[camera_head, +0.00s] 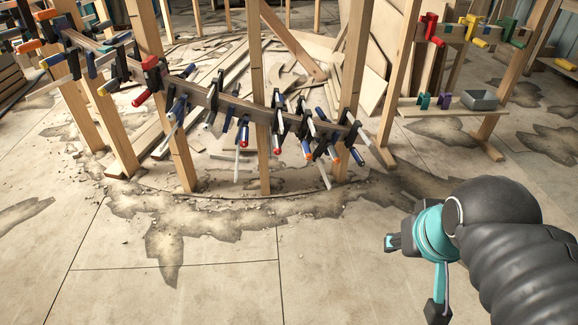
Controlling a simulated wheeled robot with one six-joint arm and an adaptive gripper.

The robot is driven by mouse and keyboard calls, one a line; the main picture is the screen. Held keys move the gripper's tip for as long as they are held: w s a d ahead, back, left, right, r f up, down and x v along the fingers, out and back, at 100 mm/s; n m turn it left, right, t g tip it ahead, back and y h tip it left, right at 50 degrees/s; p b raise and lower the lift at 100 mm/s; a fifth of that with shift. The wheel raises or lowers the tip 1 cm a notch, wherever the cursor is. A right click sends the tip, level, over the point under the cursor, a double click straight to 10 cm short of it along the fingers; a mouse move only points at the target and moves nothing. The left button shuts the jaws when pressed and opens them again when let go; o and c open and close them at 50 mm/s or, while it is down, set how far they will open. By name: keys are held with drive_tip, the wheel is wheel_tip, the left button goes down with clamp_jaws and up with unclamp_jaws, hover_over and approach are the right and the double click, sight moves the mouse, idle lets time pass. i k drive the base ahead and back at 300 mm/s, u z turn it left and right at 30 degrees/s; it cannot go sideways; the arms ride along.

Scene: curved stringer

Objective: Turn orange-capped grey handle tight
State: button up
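Many bar clamps sit along the curved wooden stringer (222,101), which runs across several upright posts. Orange clamp ends (29,46) also show at the far left. At this size I cannot tell which handle is grey with an orange cap. My gripper (412,277), dark and teal, is at the lower right, well apart from the clamps. Its two fingers look spread, with nothing between them.
A wooden rack at the right carries red, yellow and green clamps (470,28). Its lower shelf (425,110) holds small clamps and a grey bin (479,100). Loose boards (215,75) lie behind the stringer. The cracked concrete floor (200,285) in front is clear.

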sight(336, 160)
drive_tip(key=u, duration=0.1)
drive_tip(key=k, duration=0.65)
drive_tip(key=u, duration=0.65)
drive_tip(key=i, duration=1.55)
drive_tip(key=z, duration=0.45)
